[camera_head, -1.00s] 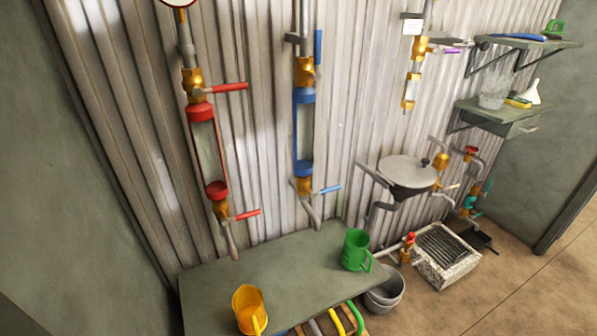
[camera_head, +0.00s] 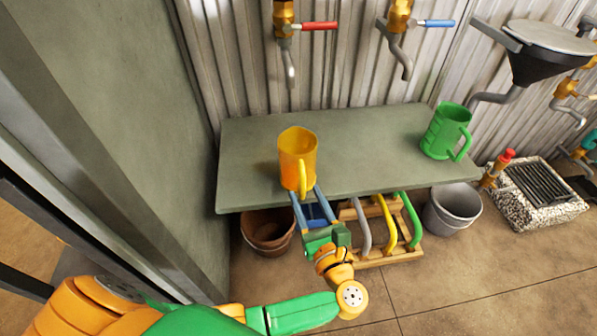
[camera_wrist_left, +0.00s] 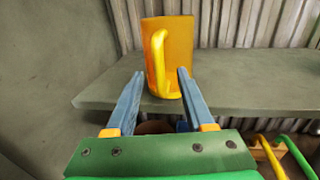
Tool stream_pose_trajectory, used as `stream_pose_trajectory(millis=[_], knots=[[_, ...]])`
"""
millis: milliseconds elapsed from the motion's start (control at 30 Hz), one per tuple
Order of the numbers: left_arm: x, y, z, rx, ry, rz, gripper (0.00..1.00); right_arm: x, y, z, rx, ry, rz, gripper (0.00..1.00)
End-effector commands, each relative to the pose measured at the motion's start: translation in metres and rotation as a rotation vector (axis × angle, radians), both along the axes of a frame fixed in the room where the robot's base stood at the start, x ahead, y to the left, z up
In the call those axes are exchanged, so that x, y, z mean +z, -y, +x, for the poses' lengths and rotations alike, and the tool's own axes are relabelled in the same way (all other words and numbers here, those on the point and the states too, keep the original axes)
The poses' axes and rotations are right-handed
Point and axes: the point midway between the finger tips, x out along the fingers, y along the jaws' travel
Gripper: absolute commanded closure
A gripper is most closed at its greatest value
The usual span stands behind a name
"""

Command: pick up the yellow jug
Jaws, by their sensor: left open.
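The yellow jug (camera_head: 297,156) stands upright near the front edge of the green-grey bench (camera_head: 240,165), left of its middle. Its handle faces me. In the left wrist view the jug (camera_wrist_left: 176,50) is straight ahead, with its handle between the fingers. My left gripper (camera_head: 306,196) is open, its two blue fingers pointing at the jug from the front. The left wrist view shows the fingers (camera_wrist_left: 155,80) spread either side of the handle and lower part of the jug. I cannot tell whether they touch it. My right gripper is not in view.
A green jug (camera_head: 446,131) stands at the bench's right end. Taps with red (camera_head: 320,26) and blue (camera_head: 437,23) levers hang above the bench. Below are a brown pot (camera_head: 267,232), a rack of coloured handles (camera_head: 385,225) and a grey bucket (camera_head: 452,210). A wall closes the left side.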

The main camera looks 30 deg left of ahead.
Motion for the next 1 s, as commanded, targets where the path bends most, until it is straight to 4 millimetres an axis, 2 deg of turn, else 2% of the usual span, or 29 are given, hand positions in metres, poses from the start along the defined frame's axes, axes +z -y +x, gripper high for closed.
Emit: stream_pose_trajectory(millis=[33,133,367,400,600,1000], knots=[[0.008,-0.008,0.007,0.0,0.004,0.006,0.47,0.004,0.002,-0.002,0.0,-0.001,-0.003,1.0],[0.004,-0.019,0.019,-0.001,0.001,0.005,0.47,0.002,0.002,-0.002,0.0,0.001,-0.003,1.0],[0.002,-0.023,0.023,0.0,-0.001,0.003,0.47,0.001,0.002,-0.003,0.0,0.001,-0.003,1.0],[0.002,-0.023,0.023,0.0,-0.002,0.004,0.5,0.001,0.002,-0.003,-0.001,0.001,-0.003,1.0],[0.002,-0.023,0.022,0.0,-0.002,0.004,1.0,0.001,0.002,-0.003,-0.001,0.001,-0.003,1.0],[0.006,-0.023,0.022,-0.001,-0.001,0.004,1.0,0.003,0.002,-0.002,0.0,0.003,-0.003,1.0]])
